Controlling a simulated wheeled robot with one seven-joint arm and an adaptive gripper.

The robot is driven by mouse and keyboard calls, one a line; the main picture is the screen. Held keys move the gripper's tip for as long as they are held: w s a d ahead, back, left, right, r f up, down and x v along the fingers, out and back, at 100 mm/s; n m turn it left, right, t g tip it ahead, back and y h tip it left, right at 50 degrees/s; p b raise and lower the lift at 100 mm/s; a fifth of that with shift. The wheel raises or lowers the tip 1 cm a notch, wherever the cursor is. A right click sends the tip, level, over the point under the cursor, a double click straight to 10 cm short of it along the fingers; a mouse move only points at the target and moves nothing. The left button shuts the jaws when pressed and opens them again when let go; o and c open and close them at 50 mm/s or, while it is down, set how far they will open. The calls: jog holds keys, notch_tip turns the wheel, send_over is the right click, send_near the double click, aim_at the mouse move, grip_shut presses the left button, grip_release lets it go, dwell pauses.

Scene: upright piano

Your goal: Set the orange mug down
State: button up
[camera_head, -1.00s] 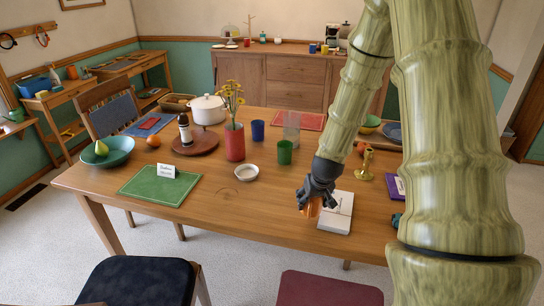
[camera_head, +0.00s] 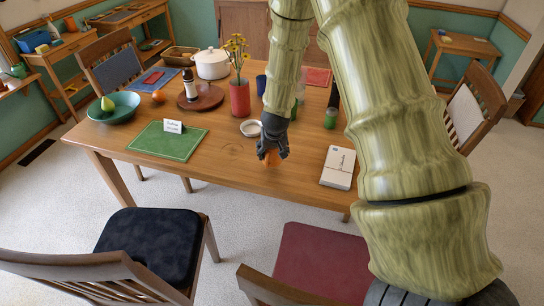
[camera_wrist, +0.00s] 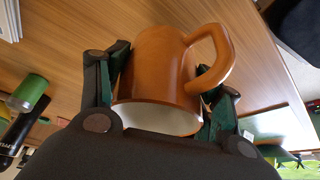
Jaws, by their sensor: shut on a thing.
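The orange mug (camera_wrist: 158,65) fills the middle of the wrist view, its handle to the right and its pale inside facing the camera. My gripper (camera_wrist: 160,100) is shut on the mug, with a finger on each side of it. In the head view my gripper (camera_head: 270,152) hangs over the near part of the wooden table (camera_head: 222,165), and only a small orange part of the mug (camera_head: 271,160) shows below the fingers. Whether the mug touches the table top cannot be told.
A white book (camera_head: 338,167) lies to the right of my gripper, and a small white dish (camera_head: 251,128) lies behind it. A green placemat (camera_head: 168,141) with a card lies to the left. The table between placemat and book is mostly clear. Chairs (camera_head: 153,245) stand in front.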

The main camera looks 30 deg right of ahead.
aim_at(272, 157)
jog(key=shift+f+p, duration=0.45)
jog(key=shift+f, duration=1.3)
jog(key=shift+f, duration=0.1)
jog(key=o, duration=1.2)
jog(key=shift+r, duration=0.35)
jog(key=b+v, duration=0.1)
jog(key=v, duration=1)
jog(key=shift+s+r, duration=0.2)
jog(key=shift+r, duration=0.05)
jog(key=shift+a, duration=0.1)
